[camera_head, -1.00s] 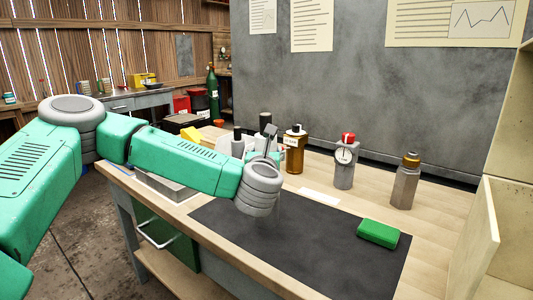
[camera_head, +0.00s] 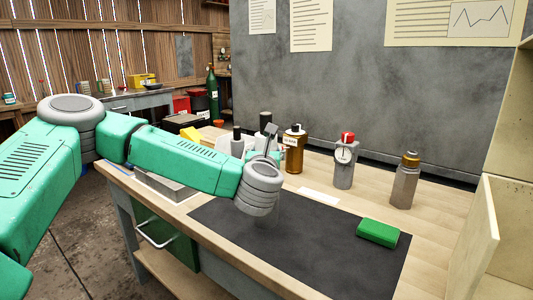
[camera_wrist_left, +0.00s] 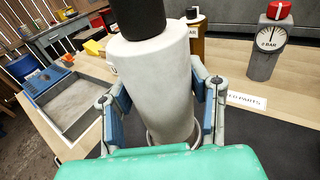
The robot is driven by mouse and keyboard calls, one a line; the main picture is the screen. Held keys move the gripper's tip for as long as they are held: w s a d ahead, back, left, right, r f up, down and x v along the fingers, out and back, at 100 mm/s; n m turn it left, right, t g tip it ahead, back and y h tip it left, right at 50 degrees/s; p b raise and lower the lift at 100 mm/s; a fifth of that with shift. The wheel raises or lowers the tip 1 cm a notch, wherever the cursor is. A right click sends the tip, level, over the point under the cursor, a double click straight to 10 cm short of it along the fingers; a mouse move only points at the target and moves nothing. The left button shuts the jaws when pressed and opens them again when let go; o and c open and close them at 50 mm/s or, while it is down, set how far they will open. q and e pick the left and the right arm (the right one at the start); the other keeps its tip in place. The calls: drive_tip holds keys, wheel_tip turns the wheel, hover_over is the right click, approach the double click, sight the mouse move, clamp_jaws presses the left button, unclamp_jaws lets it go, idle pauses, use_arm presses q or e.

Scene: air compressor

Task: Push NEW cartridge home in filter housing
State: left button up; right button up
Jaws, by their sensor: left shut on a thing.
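A pale grey cylinder (camera_wrist_left: 160,90) with a black upper part (camera_wrist_left: 138,15) stands upright in the middle of the left wrist view. My left gripper (camera_wrist_left: 163,85) is shut on it, with a finger on each side. Its lower end is partly hidden by my green wrist cover. I cannot tell which part is the cartridge and which the housing, nor how deep one sits in the other. In the head view, my left arm comes in from the left, and its wrist hides most of the gripper. My right gripper is not in view.
A brown bottle (camera_head: 294,150), a gauge unit with a red knob (camera_head: 344,165) and a grey bottle with a bronze top (camera_head: 405,182) stand along the bench's back. A green block (camera_head: 378,233) lies on the dark mat (camera_head: 310,245). A shallow tray (camera_wrist_left: 78,108) is at left.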

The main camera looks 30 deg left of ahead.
use_arm(q)
drive_tip(key=shift+b, duration=0.45)
idle(0.6)
drive_tip(key=shift+f, duration=0.1)
drive_tip(key=shift+f+b, duration=0.35)
drive_tip(key=shift+b, duration=0.05)
drive_tip(key=shift+f+b, duration=1.3)
drive_tip(key=shift+f, duration=0.3)
drive_tip(key=shift+f+b, duration=1.2)
drive_tip(key=shift+f, duration=0.15)
drive_tip(key=o, duration=1.4)
drive_tip(key=shift+s, duration=0.1)
